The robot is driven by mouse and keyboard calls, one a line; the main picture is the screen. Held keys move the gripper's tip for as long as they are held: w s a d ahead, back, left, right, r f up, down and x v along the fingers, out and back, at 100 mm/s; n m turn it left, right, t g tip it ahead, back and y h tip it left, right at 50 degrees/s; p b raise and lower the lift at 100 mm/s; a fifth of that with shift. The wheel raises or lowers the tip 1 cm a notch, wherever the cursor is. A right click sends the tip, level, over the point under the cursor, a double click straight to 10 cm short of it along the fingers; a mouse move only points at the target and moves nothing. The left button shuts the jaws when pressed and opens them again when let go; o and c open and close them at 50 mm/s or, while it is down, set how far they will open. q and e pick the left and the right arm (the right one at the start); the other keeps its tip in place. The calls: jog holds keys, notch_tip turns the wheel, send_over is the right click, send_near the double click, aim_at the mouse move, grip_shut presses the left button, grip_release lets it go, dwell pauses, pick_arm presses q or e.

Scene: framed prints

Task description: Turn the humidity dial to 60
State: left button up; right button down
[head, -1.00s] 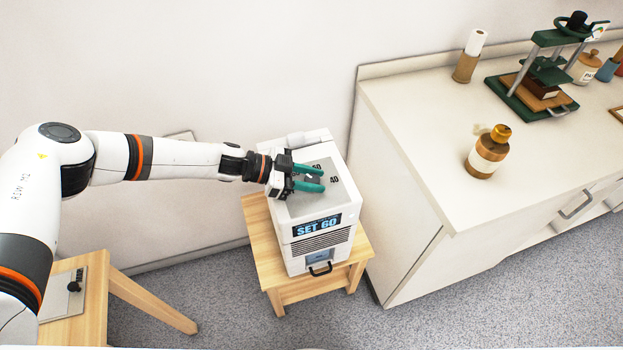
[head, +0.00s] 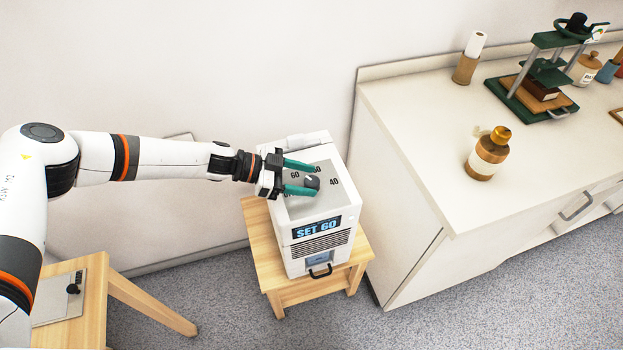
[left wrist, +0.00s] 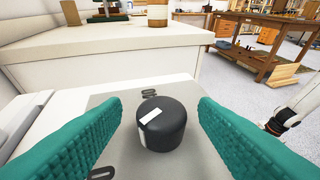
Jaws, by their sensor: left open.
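The humidity dial (head: 311,182) is a dark round knob on the grey top plate of a white box (head: 322,243) whose screen reads SET 60. Around it the head view shows the numbers 60, 50 and 40. My right gripper is not in view.
The box stands on a wooden stool (head: 262,245). A white counter (head: 420,130) to the right bears a brown bottle (head: 488,155), a paper roll (head: 469,58) and a green press (head: 545,75). A wooden table (head: 85,320) is at lower left.

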pick_arm(q)
jog(key=v, duration=0.9)
jog(key=shift+a+r, duration=0.15)
jog(key=shift+a, duration=0.2)
